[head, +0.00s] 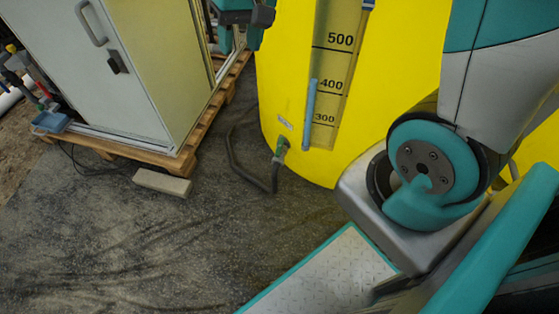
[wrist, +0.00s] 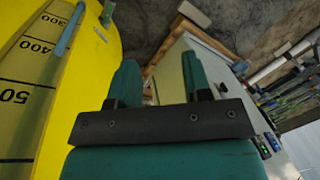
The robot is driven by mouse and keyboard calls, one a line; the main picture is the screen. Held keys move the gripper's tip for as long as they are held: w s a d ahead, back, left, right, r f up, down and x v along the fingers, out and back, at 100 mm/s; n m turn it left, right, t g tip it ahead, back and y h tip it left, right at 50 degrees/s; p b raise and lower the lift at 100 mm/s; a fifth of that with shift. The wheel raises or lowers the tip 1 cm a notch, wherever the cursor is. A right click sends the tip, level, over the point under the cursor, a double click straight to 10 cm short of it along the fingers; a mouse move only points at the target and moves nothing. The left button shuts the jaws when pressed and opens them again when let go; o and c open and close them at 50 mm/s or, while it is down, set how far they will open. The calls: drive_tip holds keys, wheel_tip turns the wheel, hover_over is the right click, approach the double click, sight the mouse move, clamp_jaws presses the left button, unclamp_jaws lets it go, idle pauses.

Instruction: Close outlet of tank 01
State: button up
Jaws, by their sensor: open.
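A yellow tank (head: 285,60) with a level scale marked 300 to 500 stands at the top middle of the head view; it also fills the left of the wrist view (wrist: 90,60). Low on its side is an outlet with a green fitting (head: 281,147), joined to a dark hose (head: 235,155) on the floor. A small label above the outlet is too small to read. The valve's position cannot be told. My gripper (wrist: 158,72) is open and empty, with its two teal fingers apart. In the head view it is partly cut off at the top edge, above and away from the outlet.
A pale cabinet (head: 95,75) stands on a wooden pallet (head: 185,160) left of the tank. A light block (head: 161,184) lies on the floor before it. Pipes and fittings (head: 25,75) are at the far left. The dark floor (head: 130,255) in front is mostly clear.

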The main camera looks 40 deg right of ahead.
drive_tip(key=w+d+f+m+b, duration=0.2)
drive_tip(key=w+d+f+b, duration=0.15)
drive_tip(key=f, duration=0.45)
drive_tip(key=w+d+f+m+h+b, duration=0.1)
drive_tip(key=w+d+f+b, duration=0.15)
drive_tip(key=f+b, duration=0.35)
drive_tip(key=w+d+f+m+b, duration=0.2)
drive_tip(key=d+f+b, duration=0.15)
drive_tip(key=f, duration=0.55)
drive_tip(key=m+h+b, duration=0.1)
drive_tip(key=m+b, duration=0.3)
drive_tip(key=b, duration=0.5)
approach(280, 146)
drive_tip(key=shift+g, duration=0.3)
drive_tip(key=f+b, duration=0.9)
drive_tip(key=shift+w, duration=0.2)
